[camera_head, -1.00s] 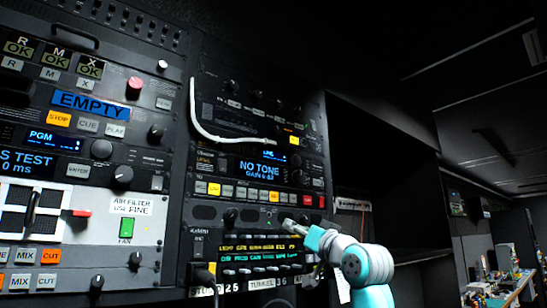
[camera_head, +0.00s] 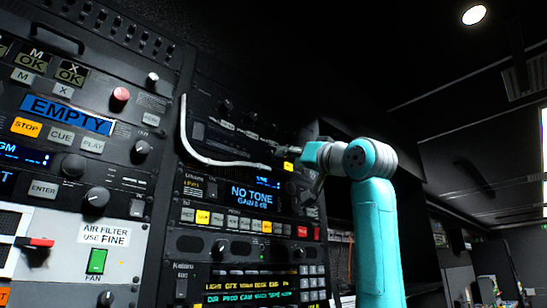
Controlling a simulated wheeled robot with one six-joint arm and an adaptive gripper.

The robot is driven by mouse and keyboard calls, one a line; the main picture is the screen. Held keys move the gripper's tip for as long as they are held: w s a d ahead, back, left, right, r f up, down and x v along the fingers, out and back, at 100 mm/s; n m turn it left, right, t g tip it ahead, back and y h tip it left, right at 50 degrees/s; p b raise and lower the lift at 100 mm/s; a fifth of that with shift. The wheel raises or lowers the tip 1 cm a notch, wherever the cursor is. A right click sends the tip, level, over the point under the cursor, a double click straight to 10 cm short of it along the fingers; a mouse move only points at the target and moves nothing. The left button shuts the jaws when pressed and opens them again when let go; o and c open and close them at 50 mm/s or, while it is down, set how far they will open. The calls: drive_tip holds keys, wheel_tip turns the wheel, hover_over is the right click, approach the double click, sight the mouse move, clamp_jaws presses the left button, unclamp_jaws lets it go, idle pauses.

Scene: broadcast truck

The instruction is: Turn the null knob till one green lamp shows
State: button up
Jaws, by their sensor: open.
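My gripper (camera_head: 284,150) is at the right side of the upper rack panel (camera_head: 205,135), just above a lit yellow button (camera_head: 289,166). It is open; its jaws are small and dark against the panel, and I see nothing held between them. A row of small dark knobs (camera_head: 250,117) with pale labels runs along this panel, left of the gripper. I cannot read which one is the null knob. A tiny green light (camera_head: 262,257) shows on a lower strip between dark knobs; I cannot tell whether it is a null lamp.
A blue display (camera_head: 252,196) reads NO TONE. Left are more panels with buttons, knobs and a green fan switch (camera_head: 97,261). Dark open room lies to the right.

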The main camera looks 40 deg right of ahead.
sight(273, 155)
drive_tip(key=x, duration=0.8)
drive_tip(key=shift+c, duration=0.3)
clamp_jaws()
